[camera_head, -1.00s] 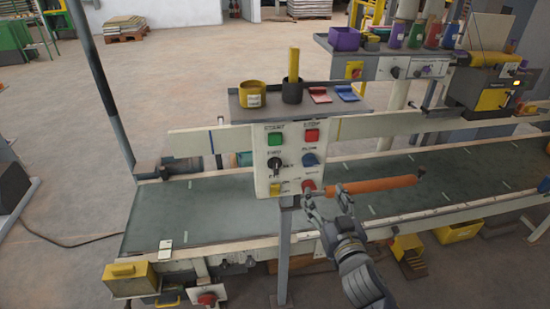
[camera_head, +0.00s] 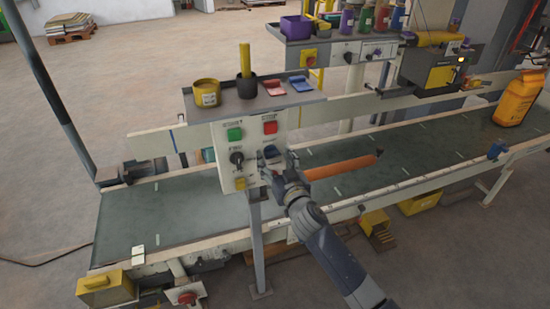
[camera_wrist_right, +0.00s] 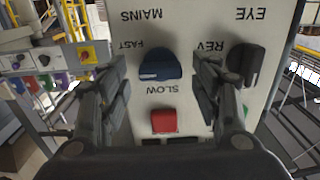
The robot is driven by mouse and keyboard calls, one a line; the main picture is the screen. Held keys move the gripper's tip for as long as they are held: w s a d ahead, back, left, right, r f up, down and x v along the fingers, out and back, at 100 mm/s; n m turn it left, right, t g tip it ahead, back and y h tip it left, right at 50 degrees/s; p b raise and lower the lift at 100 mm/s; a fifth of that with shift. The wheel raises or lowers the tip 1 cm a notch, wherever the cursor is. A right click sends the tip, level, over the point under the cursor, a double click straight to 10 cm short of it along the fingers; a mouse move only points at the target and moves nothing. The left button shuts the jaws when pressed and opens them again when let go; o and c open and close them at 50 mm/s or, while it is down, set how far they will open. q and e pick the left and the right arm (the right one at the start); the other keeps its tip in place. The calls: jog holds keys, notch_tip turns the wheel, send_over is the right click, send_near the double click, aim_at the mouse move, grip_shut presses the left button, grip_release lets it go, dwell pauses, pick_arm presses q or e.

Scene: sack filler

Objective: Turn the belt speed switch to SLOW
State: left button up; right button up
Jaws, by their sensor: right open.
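The belt speed switch is a blue knob (camera_wrist_right: 160,66) on a white control panel (camera_wrist_right: 210,112), with upside-down FAST and SLOW labels beside it in the right wrist view. A small light mark shows on the knob; I cannot tell for sure which label it points at. In the head view the blue knob (camera_head: 271,152) is on the panel's right side, below the red button. My right gripper (camera_head: 278,165) is open at the panel. Its fingers stand on either side of the knob in the wrist view; contact is unclear. My left gripper is not in view.
A black selector knob (camera_wrist_right: 246,62) sits beside the blue one, and a red button (camera_wrist_right: 163,121) is close by. A shelf with cups (camera_head: 206,93) is above the panel.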

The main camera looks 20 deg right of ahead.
jog(key=c, duration=1.1)
jog(key=shift+o, duration=0.2)
jog(key=shift+n, duration=0.3)
jog(key=n, duration=0.3)
jog(key=shift+a+n, duration=0.1)
jog(key=shift+n, duration=0.2)
jog(key=n, duration=0.4)
jog(key=shift+a, duration=0.1)
jog(key=n, duration=0.5)
jog(key=shift+n, duration=0.4)
jog(key=shift+f+n, duration=0.15)
jog(key=shift+n, duration=1.75)
